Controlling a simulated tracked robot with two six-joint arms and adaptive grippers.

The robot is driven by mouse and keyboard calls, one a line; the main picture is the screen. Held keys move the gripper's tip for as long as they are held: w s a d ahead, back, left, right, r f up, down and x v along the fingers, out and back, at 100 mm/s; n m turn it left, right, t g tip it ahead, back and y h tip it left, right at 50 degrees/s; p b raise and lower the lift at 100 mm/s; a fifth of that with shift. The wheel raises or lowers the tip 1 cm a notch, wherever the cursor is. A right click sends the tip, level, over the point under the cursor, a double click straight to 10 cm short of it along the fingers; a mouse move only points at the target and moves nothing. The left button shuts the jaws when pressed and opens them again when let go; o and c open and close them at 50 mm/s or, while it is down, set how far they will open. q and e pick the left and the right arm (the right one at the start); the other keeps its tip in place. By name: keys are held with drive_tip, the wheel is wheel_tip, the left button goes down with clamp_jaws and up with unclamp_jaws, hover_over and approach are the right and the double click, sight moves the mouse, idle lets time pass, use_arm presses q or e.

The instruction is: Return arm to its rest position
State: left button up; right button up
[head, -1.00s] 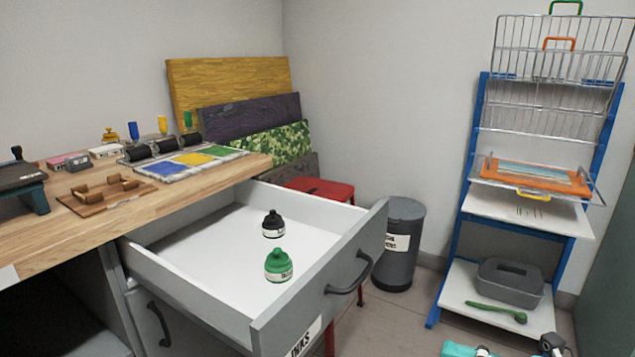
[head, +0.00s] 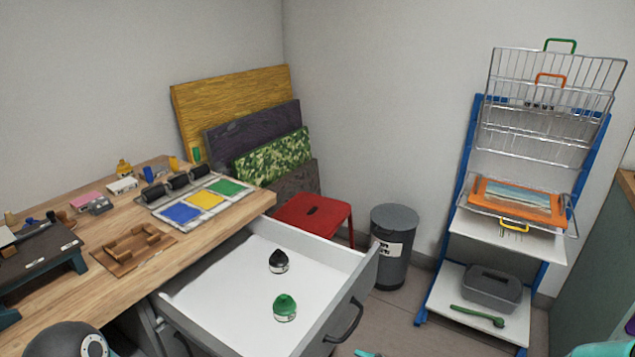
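Neither gripper can be made out in the head view. A dark rounded part of my arm (head: 70,342) shows at the bottom left corner, over the front of the workbench. Teal parts show at the bottom edge, a small one (head: 366,353) below the drawer handle and a larger one (head: 602,349) at the lower right. I cannot tell which parts these are. The open grey drawer (head: 228,333) holds a black ink bottle (head: 279,262) and a green ink bottle (head: 285,309), both upright and apart.
The wooden workbench (head: 225,218) carries rollers, colour swatches (head: 205,199) and a wooden holder (head: 133,247). A red stool (head: 312,214) and grey bin (head: 394,262) stand behind the drawer. A blue rack (head: 466,150) stands right. Floor is free between drawer and rack.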

use_arm(q)
wheel_tip(320, 180, up, 9)
drive_tip(key=p, duration=0.5)
drive_tip(key=shift+f+p, duration=0.2)
drive_tip(key=shift+p, duration=0.15)
use_arm(e)
drive_tip(key=s+d+f+m+g+h, duration=0.1)
drive_tip(key=s+f+m+g+h, duration=0.3)
drive_tip(key=s+f+m, duration=0.4)
drive_tip(key=s+d+f+m+g+h, duration=0.2)
drive_tip(key=s+f+m+g+h, duration=0.2)
drive_tip(key=s+f+m, duration=0.4)
drive_tip(key=s+m, duration=0.1)
drive_tip(key=m, duration=0.2)
drive_tip(key=shift+s+d+g, duration=0.25)
drive_tip(key=shift+d+g, duration=0.05)
